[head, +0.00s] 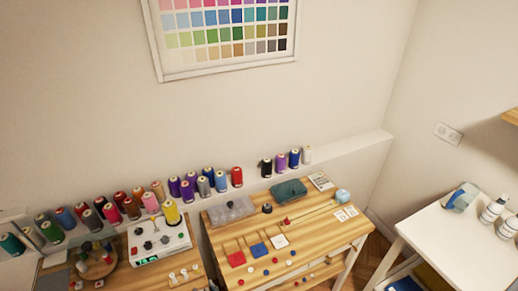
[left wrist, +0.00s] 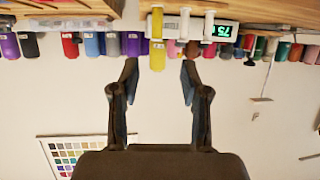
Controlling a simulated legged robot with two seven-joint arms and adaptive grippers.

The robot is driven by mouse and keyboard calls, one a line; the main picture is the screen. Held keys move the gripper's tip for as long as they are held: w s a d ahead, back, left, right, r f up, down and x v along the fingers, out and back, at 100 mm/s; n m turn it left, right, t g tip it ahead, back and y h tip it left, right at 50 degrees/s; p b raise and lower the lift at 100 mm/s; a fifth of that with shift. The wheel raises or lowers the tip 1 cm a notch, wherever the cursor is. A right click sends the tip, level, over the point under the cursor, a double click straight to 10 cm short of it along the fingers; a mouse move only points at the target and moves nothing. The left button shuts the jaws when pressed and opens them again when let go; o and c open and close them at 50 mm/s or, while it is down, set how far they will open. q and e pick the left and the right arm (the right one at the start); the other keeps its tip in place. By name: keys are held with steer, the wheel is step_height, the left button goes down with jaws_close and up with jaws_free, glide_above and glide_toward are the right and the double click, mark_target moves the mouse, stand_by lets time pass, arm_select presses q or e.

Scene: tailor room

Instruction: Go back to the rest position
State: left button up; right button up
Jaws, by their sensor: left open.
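My left gripper (left wrist: 159,70) shows in the left wrist view, its two dark fingers spread apart with nothing held between them. That view is upside down, with the wall below and the tables at the top. A yellow thread spool (left wrist: 157,55) appears between the fingertips, but it stands beyond them; I cannot tell how far. Neither gripper shows in the head view. My right gripper is in no view.
A wooden table (head: 330,235) holds red, blue and white squares, a grey case (head: 230,211) and a teal box (head: 289,191). Several thread spools line the wall ledge (head: 345,145). A white table (head: 445,240) with bottles (head: 492,210) stands right. A colour chart (head: 225,30) hangs above.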

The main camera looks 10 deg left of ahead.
arm_select(q)
steer(key=s+a+f+m+g+h, duration=0.3)
steer(key=s+f+g, duration=0.15)
steer(key=s, duration=0.35)
steer(key=s+d+m+g+h, duration=0.3)
steer(key=s+d+m+h, duration=0.3)
steer(key=s, duration=0.3)
step_height(320, 180, down, 26)
steer(key=s+m+g, duration=0.1)
steer(key=s, duration=0.1)
steer(key=s+a+f, duration=0.2)
steer(key=s+f, duration=0.6)
steer(key=s, duration=0.1)
steer(key=s+a+f+g, duration=0.1)
steer(key=s+a+f, duration=0.1)
steer(key=s+f, duration=0.7)
